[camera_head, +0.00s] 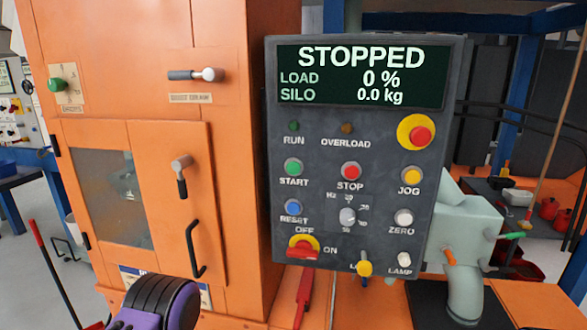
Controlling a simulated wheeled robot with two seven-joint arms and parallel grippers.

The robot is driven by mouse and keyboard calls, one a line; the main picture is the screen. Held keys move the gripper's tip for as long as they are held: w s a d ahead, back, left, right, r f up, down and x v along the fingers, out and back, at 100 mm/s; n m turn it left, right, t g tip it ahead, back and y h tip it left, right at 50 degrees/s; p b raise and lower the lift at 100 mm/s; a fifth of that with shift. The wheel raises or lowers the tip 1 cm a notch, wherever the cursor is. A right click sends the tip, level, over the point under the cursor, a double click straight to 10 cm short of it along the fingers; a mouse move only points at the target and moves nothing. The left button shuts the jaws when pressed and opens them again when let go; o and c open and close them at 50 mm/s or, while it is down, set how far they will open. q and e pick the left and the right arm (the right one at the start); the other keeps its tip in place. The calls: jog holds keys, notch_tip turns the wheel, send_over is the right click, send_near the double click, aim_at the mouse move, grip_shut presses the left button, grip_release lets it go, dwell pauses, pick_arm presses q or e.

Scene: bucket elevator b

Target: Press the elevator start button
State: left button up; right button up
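The green START button (293,167) is on the left side of the dark grey control panel (325,215), under the RUN lamp (294,126), which looks dim. The panel's display (361,77) reads STOPPED, LOAD 0 %, SILO 0.0 kg. The red STOP button (351,171) is just right of START, and the blue RESET button (293,208) is below it. Nothing covers START. A purple and black rounded part, apparently of my arm, shows at the bottom left, well below the panel and apart from it. No gripper fingers show in this view.
A red emergency button (419,134) on yellow is at the panel's upper right. A red and yellow OFF/ON switch (304,246) is at its lower left; its setting is unclear. An orange cabinet (235,130) with handles stands left. The space before the panel looks clear.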

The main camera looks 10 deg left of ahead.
pick_arm(q)
grip_shut()
dwell(1.5)
